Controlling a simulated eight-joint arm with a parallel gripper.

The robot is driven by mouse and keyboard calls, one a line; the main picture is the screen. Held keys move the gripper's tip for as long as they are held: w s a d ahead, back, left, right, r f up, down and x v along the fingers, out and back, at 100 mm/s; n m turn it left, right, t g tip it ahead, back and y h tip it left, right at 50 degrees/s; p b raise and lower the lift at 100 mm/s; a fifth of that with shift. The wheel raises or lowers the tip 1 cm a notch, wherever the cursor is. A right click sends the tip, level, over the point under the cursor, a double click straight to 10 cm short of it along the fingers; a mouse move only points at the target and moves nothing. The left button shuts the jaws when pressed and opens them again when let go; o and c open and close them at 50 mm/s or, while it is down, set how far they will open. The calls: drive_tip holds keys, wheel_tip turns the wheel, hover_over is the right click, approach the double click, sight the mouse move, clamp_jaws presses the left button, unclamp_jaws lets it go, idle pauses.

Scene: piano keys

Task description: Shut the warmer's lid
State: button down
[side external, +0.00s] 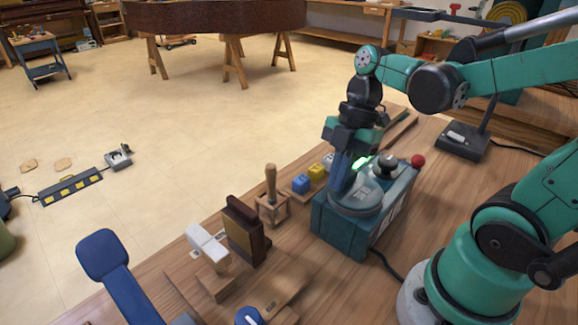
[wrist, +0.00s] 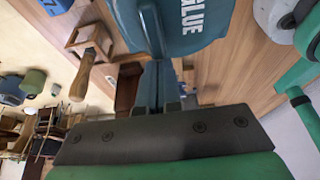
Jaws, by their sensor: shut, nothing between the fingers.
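The warmer (side external: 340,233) is a teal box on the wooden bench, with a grey round top (side external: 360,201). A dark knob (side external: 385,163) and a red ball (side external: 417,160) show at its back right. I cannot tell clearly how far the lid stands open, as my gripper covers part of it. My gripper (side external: 341,190) is shut and empty, pointing down over the left of the warmer's top; contact is unclear. In the wrist view the warmer (wrist: 180,42), lettered "GLUE", lies just beyond the shut fingers of my gripper (wrist: 156,72).
Left of the warmer stand a wooden frame with a handle (side external: 271,200), blue and yellow blocks (side external: 316,171), a dark brown block (side external: 244,231) and a white-topped piece (side external: 206,243). A black stand (side external: 464,141) is at the back right. A cable runs from the warmer's front right.

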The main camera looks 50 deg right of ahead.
drive_tip(key=shift+d, duration=0.35)
drive_tip(key=a, duration=0.4)
drive_tip(key=v, duration=1)
drive_tip(key=m+t+h, duration=0.3)
drive_tip(key=m+t, duration=0.2)
drive_tip(key=m, duration=0.8)
hover_over(336, 194)
drive_tip(key=w, duration=0.3)
drive_tip(key=f, duration=0.6)
drive_tip(key=shift+a, duration=0.25)
drive_tip(key=shift+w+a+f+m+t+h, duration=0.1)
drive_tip(key=shift+f+m+t+h, duration=0.05)
drive_tip(key=shift+m, duration=0.3)
drive_tip(key=shift+w+f+m+t+h, duration=0.1)
drive_tip(key=shift+f+m+t+h, duration=0.1)
drive_tip(key=shift+m, duration=0.25)
drive_tip(key=m, duration=0.1)
drive_tip(key=m+t, duration=0.1)
drive_tip(key=m, duration=0.1)
drive_tip(key=shift+w+a+f+t, duration=0.2)
drive_tip(key=shift+w+f+t, duration=0.05)
drive_tip(key=shift+w+f, duration=0.1)
